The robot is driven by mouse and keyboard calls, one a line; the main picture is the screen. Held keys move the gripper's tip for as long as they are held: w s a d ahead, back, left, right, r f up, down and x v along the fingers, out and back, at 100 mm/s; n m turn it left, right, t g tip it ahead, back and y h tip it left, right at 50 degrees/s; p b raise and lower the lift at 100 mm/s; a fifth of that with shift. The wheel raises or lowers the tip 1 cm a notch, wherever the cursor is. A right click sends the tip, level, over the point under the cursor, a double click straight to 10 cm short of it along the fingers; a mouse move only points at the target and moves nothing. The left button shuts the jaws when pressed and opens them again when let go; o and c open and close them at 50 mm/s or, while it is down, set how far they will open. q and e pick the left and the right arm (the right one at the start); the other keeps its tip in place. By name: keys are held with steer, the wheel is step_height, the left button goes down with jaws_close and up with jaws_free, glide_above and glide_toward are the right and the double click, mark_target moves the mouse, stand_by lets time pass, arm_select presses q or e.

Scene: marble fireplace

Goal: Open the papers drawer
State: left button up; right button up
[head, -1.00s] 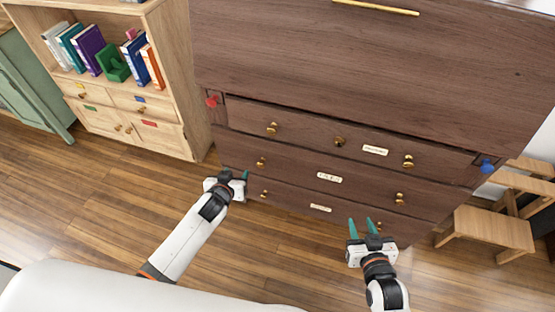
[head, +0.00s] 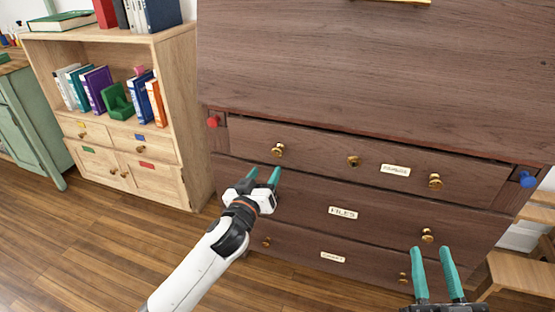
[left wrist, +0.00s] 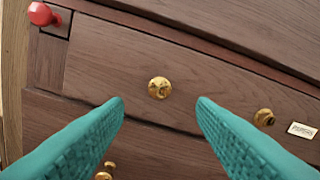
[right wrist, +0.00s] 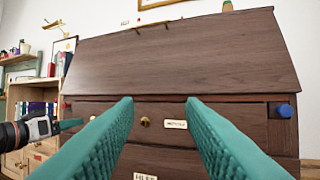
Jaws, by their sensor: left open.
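The dark wood desk has stacked drawers. The top one (head: 315,148) looks closed and carries a label (head: 395,170) too blurred to read surely; the label also shows in the right wrist view (right wrist: 174,125). It has a left brass knob (head: 278,149), a smaller middle brass fitting (head: 353,161) and a right knob (head: 435,181). My left gripper (head: 263,174) is open and empty, just below and left of the left knob. In the left wrist view this knob (left wrist: 159,88) lies ahead between the fingertips, untouched. My right gripper (head: 432,252) is open and empty, low before the right side.
A lower drawer is labelled FILES (head: 343,212); another drawer (head: 332,257) lies beneath it. A red knob (head: 213,121) and a blue knob (head: 526,179) flank the top drawer. A bookshelf (head: 178,130) stands left, wooden steps (head: 520,275) right. The floor (head: 100,245) at left is clear.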

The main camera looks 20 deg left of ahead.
mark_target(276, 154)
arm_select(q)
steer(key=w+b, duration=0.2)
steer(key=w, duration=0.6)
steer(key=shift+w+d+f, duration=0.1)
steer(key=shift+w, duration=0.75)
arm_select(e)
steer(key=s+r+t+y, duration=0.2)
steer(key=s+r+t, duration=0.2)
steer(key=r+t, duration=0.1)
steer(key=shift+r+t, duration=0.3)
steer(key=shift+r, duration=0.3)
steer(key=shift+s, duration=0.1)
arm_select(q)
jaws_close()
arm_select(e)
steer(key=shift+d, duration=0.1)
